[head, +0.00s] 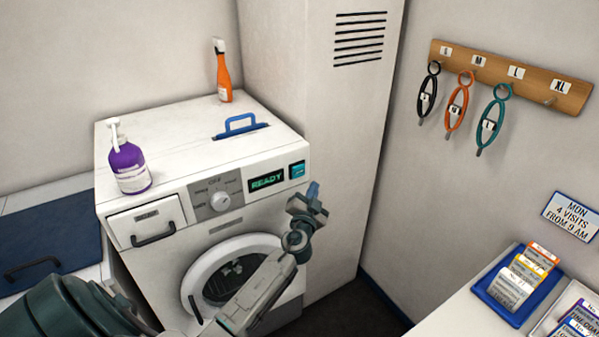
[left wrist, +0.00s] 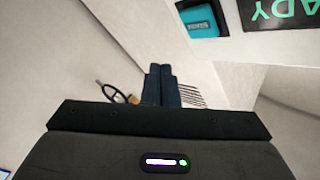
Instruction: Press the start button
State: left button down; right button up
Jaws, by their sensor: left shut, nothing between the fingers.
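The white machine (head: 215,235) has a display (head: 267,181) lit with "READY" in green. The teal start button (head: 297,170) is a small square to the right of the display; it also shows in the left wrist view (left wrist: 202,22), with small lettering I cannot read surely. My left gripper (head: 313,191) is in front of the machine's right edge, a little below and right of the button, apart from it. In the left wrist view its dark blue fingers (left wrist: 161,84) are together and empty, below and left of the button. My right gripper is not in view.
A purple pump bottle (head: 129,165), an orange bottle (head: 222,75) and a blue handle (head: 240,125) are on the machine's top. A tall vented cabinet (head: 325,130) stands right of it. Loops hang on a wall rack (head: 510,75). A blue tray (head: 503,310) is on the right counter.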

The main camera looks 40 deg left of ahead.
aim_at(303, 170)
pick_arm(q)
jog(key=shift+w+a+b, duration=0.2)
jog(key=shift+w+a, duration=0.15)
jog(key=shift+a, duration=0.45)
jog(key=shift+w+a+b, duration=0.2)
jog(key=shift+w+a, duration=0.1)
jog(key=shift+a, duration=0.55)
jog(key=shift+w+a+b, duration=0.2)
jog(key=shift+w+a, duration=0.15)
jog(key=shift+a, duration=0.45)
jog(key=shift+w+a+b, duration=0.15)
jog(key=shift+a+b, duration=0.2)
jog(key=shift+w+a+b, duration=0.2)
jog(key=shift+a+b, duration=0.15)
jog(key=shift+a, duration=0.15)
dwell(0.8)
jog(key=shift+d, duration=0.1)
jog(key=shift+s+d, duration=0.35)
jog(key=shift+d, duration=0.45)
